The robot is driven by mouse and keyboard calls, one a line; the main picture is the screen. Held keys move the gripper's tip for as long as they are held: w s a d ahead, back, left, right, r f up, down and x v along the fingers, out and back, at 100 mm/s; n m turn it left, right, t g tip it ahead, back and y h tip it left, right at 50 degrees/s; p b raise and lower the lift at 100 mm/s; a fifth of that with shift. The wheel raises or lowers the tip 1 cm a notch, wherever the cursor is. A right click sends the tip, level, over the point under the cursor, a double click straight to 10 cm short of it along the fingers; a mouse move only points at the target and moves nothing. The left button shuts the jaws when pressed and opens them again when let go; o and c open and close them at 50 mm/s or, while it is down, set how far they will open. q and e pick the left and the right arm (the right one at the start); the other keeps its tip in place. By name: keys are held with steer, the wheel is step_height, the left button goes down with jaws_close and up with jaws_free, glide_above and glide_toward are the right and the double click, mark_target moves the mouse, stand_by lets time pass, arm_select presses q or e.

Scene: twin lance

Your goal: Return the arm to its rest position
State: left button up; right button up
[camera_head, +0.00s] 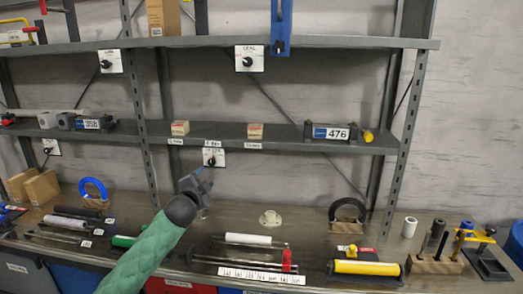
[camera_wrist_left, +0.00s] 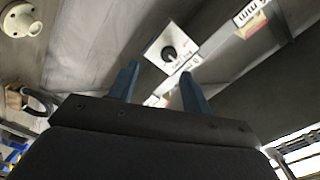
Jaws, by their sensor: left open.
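My left arm with its green sleeve (camera_head: 145,250) reaches up from the bottom of the head view. Its left gripper (camera_head: 198,184) is over the workbench, just in front of and below a white switch plate with a black knob (camera_head: 213,157) on the back wall. In the left wrist view the two blue fingers of my left gripper (camera_wrist_left: 160,82) stand apart with nothing between them. The switch plate (camera_wrist_left: 171,47) shows beyond the fingertips. Whether the fingers touch anything is hard to tell, but I see no contact. My right gripper is not in view.
A grey shelf rack (camera_head: 230,137) with a "476" unit (camera_head: 335,132) and small boxes stands above the bench. On the bench are a white round flange (camera_head: 270,218), a white roller (camera_head: 248,239), a yellow roller (camera_head: 366,267), and a wooden tool block (camera_head: 435,264). Bare bench surrounds the flange.

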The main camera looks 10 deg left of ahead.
arm_select(q)
steer(key=s+d+f+n+g, duration=0.3)
steer(key=s+f, duration=0.8)
steer(key=f, duration=0.2)
steer(key=s+d+f+n+g, duration=0.2)
steer(key=s+f+n+g, duration=0.15)
steer(key=s+f, duration=0.8)
steer(key=s+d+f+n+g, duration=0.15)
steer(key=s+f+g, duration=0.3)
steer(key=s, duration=1.05)
steer(key=s+f+n+g, duration=0.3)
steer(key=s+f, duration=0.3)
steer(key=s, duration=0.9)
step_height(320, 180, down, 28)
steer(key=w+d+g+b, duration=0.1)
steer(key=w+b, duration=0.1)
steer(key=s+f, duration=0.4)
steer(key=f, duration=0.8)
steer(key=s+f+g+b, duration=0.1)
steer(key=s+f, duration=0.3)
steer(key=f, duration=0.8)
steer(key=shift+s+d, duration=0.3)
steer(key=shift+d, duration=0.05)
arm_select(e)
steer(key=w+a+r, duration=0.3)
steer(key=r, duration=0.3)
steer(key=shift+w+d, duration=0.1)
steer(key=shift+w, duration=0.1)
